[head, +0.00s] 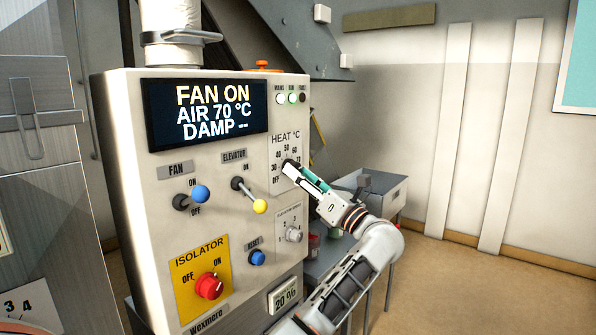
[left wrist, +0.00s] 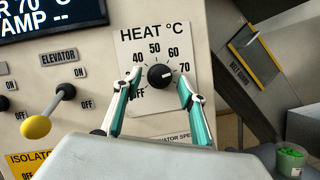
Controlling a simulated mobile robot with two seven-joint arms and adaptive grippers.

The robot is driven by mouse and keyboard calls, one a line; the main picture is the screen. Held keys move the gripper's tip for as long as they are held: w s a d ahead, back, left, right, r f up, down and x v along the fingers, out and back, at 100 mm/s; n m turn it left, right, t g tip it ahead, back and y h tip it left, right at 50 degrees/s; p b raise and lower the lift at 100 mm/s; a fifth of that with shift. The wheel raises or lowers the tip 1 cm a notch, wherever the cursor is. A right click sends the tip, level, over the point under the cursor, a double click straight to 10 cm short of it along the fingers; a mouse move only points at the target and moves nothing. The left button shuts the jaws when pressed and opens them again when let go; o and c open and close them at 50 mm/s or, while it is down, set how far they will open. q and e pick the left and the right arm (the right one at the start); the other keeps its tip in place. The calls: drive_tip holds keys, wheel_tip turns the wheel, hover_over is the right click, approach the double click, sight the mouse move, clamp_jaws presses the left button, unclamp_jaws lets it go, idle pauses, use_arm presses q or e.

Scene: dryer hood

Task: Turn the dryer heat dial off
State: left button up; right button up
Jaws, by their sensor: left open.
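The heat dial (left wrist: 160,76) is a round black knob with a white mark, on a pale plate labelled HEAT °C on the dryer panel. The mark points right, toward 70; the OFF label is at the lower left, partly hidden by a finger. My left gripper (left wrist: 160,83) is open, with one fingertip on each side of the knob. I cannot tell whether the fingers touch it. In the head view my left gripper (head: 291,168) is at the heat plate (head: 286,140) and hides most of the dial. My right gripper is not in view.
The display (head: 207,113) reads FAN ON, AIR 70 °C. Close by are the yellow-tipped elevator lever (head: 259,206), blue-tipped fan lever (head: 200,194), a grey knob (head: 293,234), blue reset button (head: 257,257) and red isolator switch (head: 209,286). A grey bin (head: 385,193) stands behind my arm.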

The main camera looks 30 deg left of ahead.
use_arm(q)
drive_tip(key=shift+w+a+r, duration=0.15)
drive_tip(key=shift+a+r, duration=0.05)
drive_tip(key=shift+a, duration=0.3)
drive_tip(key=c, duration=1.1)
